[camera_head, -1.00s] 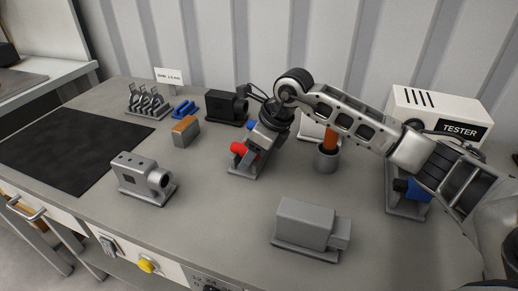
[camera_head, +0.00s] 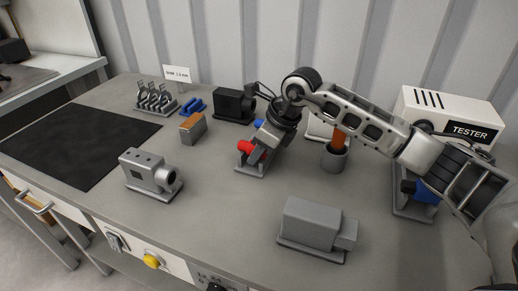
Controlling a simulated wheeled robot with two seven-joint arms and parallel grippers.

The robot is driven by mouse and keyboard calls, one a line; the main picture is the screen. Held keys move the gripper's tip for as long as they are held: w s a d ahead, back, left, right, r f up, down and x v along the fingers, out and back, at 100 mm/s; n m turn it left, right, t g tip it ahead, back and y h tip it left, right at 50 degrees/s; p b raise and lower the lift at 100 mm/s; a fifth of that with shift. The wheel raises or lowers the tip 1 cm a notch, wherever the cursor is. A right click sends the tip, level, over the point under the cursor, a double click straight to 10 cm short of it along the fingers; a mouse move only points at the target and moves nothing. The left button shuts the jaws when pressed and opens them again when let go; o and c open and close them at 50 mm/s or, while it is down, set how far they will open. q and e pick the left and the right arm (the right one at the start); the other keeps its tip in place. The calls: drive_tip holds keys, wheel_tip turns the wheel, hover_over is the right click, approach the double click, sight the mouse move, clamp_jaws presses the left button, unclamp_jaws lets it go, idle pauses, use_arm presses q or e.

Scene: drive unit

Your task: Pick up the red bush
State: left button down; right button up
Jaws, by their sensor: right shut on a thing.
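The red bush (camera_head: 247,148) is a short red cylinder at a small grey stand (camera_head: 251,168) in the middle of the bench. My right gripper (camera_head: 255,143) reaches down to it from the upper right, its arm coming in from the right. The gripper is shut on the red bush, with its fingers partly hidden behind the bush and the stand. I cannot tell whether the bush is clear of the stand. A blue piece (camera_head: 258,124) shows just above the bush, next to the gripper. My left gripper is not in view.
A grey motor block (camera_head: 148,172) stands front left and another grey block (camera_head: 312,224) front right. An orange-topped block (camera_head: 193,128), a black unit (camera_head: 233,104) and blue parts (camera_head: 193,106) stand behind. The black mat (camera_head: 70,145) is clear.

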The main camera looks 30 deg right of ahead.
drive_tip(key=shift+r, duration=0.1)
drive_tip(key=shift+r+p, duration=2.3)
drive_tip(key=shift+r, duration=1.15)
